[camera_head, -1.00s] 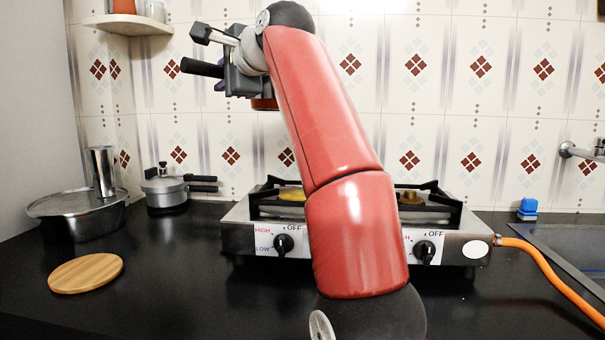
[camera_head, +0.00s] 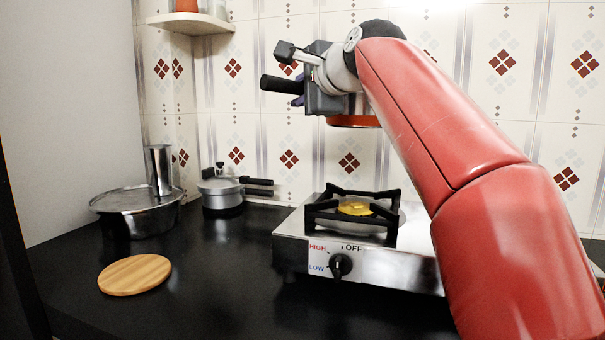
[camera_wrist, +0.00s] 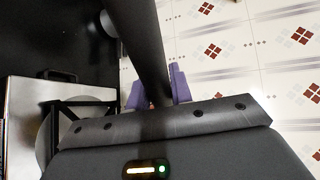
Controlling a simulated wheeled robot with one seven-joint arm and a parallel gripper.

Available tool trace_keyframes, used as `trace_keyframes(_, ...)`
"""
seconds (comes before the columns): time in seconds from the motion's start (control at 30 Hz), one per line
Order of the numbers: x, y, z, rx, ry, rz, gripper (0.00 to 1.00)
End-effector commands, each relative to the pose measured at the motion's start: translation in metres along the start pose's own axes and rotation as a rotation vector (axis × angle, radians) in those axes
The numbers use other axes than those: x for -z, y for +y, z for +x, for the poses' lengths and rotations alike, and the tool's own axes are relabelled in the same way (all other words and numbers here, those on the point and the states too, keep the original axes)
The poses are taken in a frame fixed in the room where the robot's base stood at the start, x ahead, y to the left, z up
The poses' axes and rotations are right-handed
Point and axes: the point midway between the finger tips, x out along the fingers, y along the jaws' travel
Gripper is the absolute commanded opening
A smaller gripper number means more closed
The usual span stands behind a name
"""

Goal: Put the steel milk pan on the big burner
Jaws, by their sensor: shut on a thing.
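My gripper (camera_head: 299,90) is up in the air above the back of the counter, left of the stove's burner. Its purple fingers are shut on a black handle (camera_head: 275,84). The handle also runs between the fingers in the wrist view (camera_wrist: 144,45). The held pan (camera_head: 353,122) shows only as a reddish lower edge behind the gripper, so its steel cannot be made out. The stove (camera_head: 385,264) stands on the counter. Its left burner (camera_head: 356,209), with a yellow cap and black grate, is bare. The right burner is hidden by my arm, so sizes cannot be compared.
A lidded steel pot (camera_head: 137,214) with a tall steel cylinder (camera_head: 158,170) on it stands at the left. A pressure cooker (camera_head: 221,193) is beside it. A round wooden board (camera_head: 135,275) lies in front. A shelf (camera_head: 190,22) hangs above. The counter's middle front is clear.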

Motion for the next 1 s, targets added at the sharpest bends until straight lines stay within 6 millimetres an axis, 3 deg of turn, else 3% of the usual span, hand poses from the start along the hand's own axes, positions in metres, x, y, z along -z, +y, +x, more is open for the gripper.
trace_keyframes(0.5,0.008,0.091,0.018,0.004,0.005,-0.001,0.00)
trace_keyframes(0.73,0.009,0.109,0.022,0.006,0.003,-0.002,0.00)
trace_keyframes(1.0,0.012,0.144,0.030,0.004,0.003,-0.003,0.00)
